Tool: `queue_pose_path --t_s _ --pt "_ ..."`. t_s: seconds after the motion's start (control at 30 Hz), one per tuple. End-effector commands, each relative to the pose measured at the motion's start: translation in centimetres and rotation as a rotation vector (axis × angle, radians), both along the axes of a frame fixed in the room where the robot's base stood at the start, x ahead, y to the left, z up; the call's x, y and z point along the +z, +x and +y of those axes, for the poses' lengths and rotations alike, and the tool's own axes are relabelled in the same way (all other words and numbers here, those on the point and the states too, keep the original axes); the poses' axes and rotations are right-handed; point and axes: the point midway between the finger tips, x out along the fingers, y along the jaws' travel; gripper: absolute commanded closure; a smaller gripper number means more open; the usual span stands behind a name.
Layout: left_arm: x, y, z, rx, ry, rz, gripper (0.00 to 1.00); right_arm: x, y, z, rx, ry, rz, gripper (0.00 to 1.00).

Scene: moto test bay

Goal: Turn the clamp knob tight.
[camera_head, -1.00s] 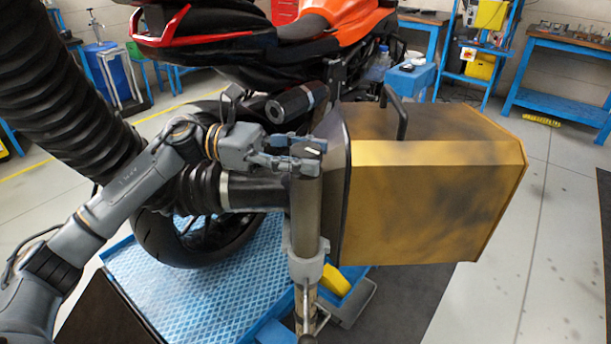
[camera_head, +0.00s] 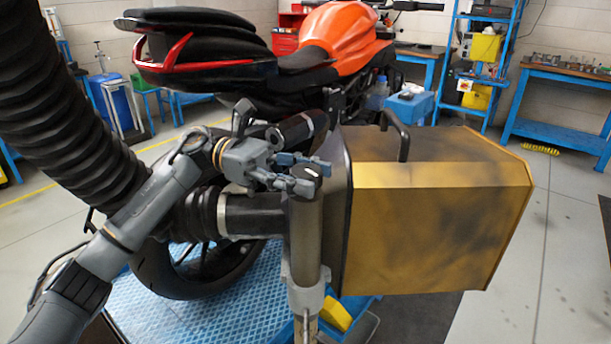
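The clamp knob (camera_head: 312,169) is a dark cap with a small white mark, on top of an upright grey post (camera_head: 307,230) near the middle of the view. My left gripper (camera_head: 307,174) comes in from the left, with its blue-grey fingers apart on either side of the knob. I cannot tell whether the fingers press on it. The post stands in front of a thick dark pipe and the large gold box (camera_head: 430,220). My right gripper is not in view.
An orange and black motorcycle (camera_head: 335,45) stands behind on a blue platform (camera_head: 190,300). A thick black ribbed hose (camera_head: 65,110) crosses the upper left. A black handle (camera_head: 397,135) rises from the gold box. Open grey floor (camera_head: 570,240) lies to the right.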

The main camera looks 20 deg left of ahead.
Motion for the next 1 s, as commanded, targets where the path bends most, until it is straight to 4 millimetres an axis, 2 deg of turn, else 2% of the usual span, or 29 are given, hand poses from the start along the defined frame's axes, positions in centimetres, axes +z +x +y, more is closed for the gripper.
queue_pose_path --t_s 0.03,0.1,0.47,0.57,1.0 --pt "0.1 0.0 0.0 0.001 -0.001 -0.002 0.39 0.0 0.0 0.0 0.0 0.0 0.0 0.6" --pt "0.1 0.0 0.0 0.0 0.0 -0.001 0.29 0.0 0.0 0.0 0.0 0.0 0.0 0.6" --pt "-0.1 0.1 0.4 0.002 0.002 0.0 0.29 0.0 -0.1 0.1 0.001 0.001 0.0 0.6" --pt "-0.1 0.3 1.5 0.003 0.002 0.001 0.29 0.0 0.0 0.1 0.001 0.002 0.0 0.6" --pt "0.0 1.7 10.0 0.003 0.0 0.0 0.29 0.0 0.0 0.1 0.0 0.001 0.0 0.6"
